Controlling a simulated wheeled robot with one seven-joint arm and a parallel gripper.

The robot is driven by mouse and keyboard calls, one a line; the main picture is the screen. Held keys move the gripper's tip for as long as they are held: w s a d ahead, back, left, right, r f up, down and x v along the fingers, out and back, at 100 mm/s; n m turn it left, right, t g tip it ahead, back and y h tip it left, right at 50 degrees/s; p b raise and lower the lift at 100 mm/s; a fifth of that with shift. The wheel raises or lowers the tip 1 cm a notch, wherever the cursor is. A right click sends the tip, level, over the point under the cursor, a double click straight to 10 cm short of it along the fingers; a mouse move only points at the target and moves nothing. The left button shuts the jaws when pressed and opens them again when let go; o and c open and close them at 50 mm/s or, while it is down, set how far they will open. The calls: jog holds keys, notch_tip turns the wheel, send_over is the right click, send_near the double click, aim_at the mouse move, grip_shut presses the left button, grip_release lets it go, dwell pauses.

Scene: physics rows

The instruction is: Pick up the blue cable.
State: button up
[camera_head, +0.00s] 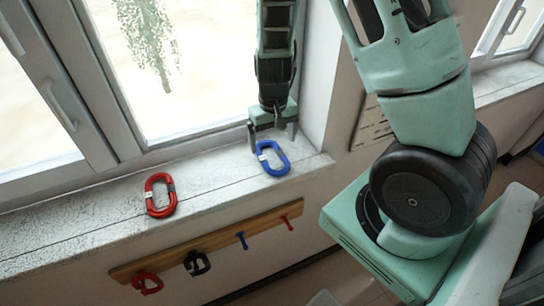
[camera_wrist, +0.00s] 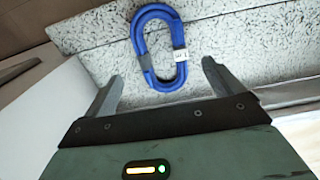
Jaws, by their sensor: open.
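The blue cable (camera_head: 272,159) is a coiled oval loop with a pale tag. It lies on the window sill near the sill's right end. In the wrist view the blue cable (camera_wrist: 160,45) lies just ahead of the fingertips, roughly centred between them. My gripper (camera_head: 272,132) is above the sill, beside the cable on the window side. In the wrist view my gripper (camera_wrist: 161,80) is open, with nothing between its fingers. The cable's near end is close to the space between the fingertips.
A red cable (camera_head: 160,195) lies farther left on the sill (camera_head: 95,215). Below, a wooden rail (camera_head: 215,240) has several pegs, with another red coil (camera_head: 147,283) and a black coil (camera_head: 197,263) hanging there. The window stands close behind the sill. The sill between the cables is clear.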

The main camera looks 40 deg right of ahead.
aim_at(272, 159)
jog(key=f, duration=0.2)
jog(key=f+p, duration=0.1)
jog(key=f, duration=0.1)
jog(key=shift+a+f, duration=0.2)
jog(key=shift+f, duration=0.2)
jog(key=shift+c, duration=0.2)
jog(key=c, duration=1)
jog(key=shift+c, duration=0.2)
jog(key=shift+r, duration=0.1)
notch_tip(272, 159, up, 10)
